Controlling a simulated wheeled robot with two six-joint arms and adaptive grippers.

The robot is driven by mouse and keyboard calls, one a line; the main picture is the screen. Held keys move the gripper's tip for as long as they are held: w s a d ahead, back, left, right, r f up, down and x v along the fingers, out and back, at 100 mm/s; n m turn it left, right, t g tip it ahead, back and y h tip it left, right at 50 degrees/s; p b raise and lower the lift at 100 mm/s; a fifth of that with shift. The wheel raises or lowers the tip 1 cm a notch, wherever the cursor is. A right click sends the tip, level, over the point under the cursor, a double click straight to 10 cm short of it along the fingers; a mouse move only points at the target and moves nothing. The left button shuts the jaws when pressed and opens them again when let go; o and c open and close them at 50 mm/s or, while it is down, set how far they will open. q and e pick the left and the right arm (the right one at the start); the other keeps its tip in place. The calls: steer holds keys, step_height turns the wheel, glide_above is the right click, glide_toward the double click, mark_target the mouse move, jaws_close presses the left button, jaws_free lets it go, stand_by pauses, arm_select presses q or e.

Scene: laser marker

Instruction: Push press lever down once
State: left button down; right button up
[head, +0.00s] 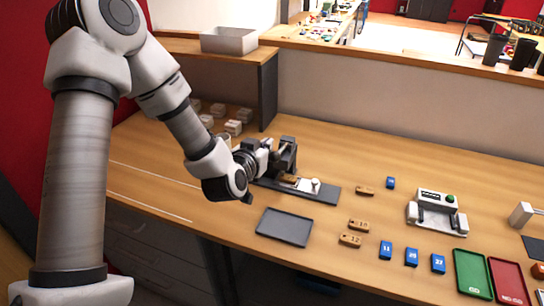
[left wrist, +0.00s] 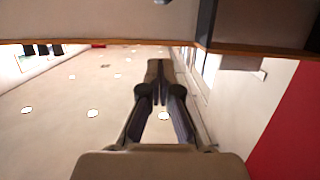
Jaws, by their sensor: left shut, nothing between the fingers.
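The press (head: 288,157) is a dark upright machine on a dark base plate (head: 322,194), left of the table's middle. A small brown tag (head: 289,178) and a white slide with a round knob (head: 315,186) sit on the base. My left gripper (head: 270,155) is at the press's left side, close to its head; whether it touches the lever cannot be told, as the gripper and wrist hide that part. In the left wrist view its fingers (left wrist: 159,80) are together and empty. My right gripper is not in view.
A dark grey tray (head: 285,227) lies in front of the press. Brown tags (head: 350,240) and blue tags (head: 411,257) lie to the right, with a white device (head: 437,211), a green tray (head: 473,274) and a red tray (head: 509,282). Pale blocks (head: 233,127) stand behind the arm.

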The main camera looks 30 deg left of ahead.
arm_select(q)
steer(key=w+a+f+p, duration=0.1)
steer(key=w+f, duration=0.3)
steer(key=f, duration=0.1)
steer(key=shift+w+p, duration=0.3)
steer(key=shift+p, duration=0.1)
steer(key=f+t+b, duration=0.1)
steer(key=b, duration=0.2)
steer(key=s+f+b, duration=0.1)
steer(key=f+b, duration=0.1)
steer(key=b, duration=0.2)
steer(key=f+t+b, duration=0.1)
steer(key=f+b, duration=0.1)
steer(key=b, duration=0.1)
steer(key=shift+s+d+t+y+b, duration=0.25)
steer(key=shift+s+t+y+b, duration=0.05)
steer(key=shift+s+y, duration=0.1)
